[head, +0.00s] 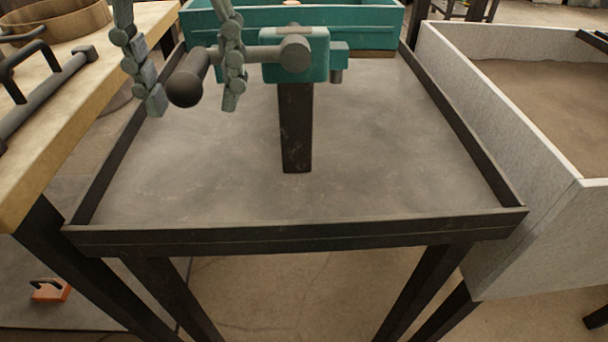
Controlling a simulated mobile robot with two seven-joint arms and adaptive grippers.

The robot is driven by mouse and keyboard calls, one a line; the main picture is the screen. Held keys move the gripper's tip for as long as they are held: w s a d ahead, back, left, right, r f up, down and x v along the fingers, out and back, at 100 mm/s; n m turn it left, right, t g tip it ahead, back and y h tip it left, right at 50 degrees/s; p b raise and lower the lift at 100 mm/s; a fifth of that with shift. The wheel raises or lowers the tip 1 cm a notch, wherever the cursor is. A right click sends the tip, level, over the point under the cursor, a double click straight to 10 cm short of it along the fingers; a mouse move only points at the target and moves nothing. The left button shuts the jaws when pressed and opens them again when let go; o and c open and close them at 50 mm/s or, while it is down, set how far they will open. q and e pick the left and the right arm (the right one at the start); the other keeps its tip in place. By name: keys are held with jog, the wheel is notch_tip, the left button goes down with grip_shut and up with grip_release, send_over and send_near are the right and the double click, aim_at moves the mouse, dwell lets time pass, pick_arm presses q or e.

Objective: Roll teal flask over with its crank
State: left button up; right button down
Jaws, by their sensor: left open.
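The teal flask (342,16) is a wide box-like vessel at the top of the head view, cut off by the upper edge. A teal gear housing (310,68) sits at its front on a dark post (296,130). The dark grey crank (262,53) reaches left from a round hub to a thick cylindrical handle (188,80). My left gripper (192,103) points down with its two fingers spread, one on each side of the handle. It is open, and I see gaps beside the handle. My right gripper is out of view.
The flask's stand rises from a grey table (400,150) with a raised dark rim. A pale trough (590,215) with brown fill stands at right. A wooden bench (60,130) with a dark bar and round wooden vessel stands at left. The table's front is clear.

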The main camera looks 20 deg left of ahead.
pick_arm(q)
jog(key=shift+r, duration=0.1)
jog(key=shift+s+d+r+p, duration=0.15)
jog(key=shift+s+r+p, duration=0.3)
jog(key=shift+r+p, duration=0.55)
jog(key=shift+s+d+r+p, duration=0.2)
jog(key=shift+s+r+p, duration=0.4)
jog(key=shift+r, duration=0.7)
jog(key=shift+s+d+r+p, duration=0.15)
jog(key=shift+s+r+p, duration=0.2)
jog(key=shift+r+p, duration=0.7)
jog(key=shift+r, duration=0.1)
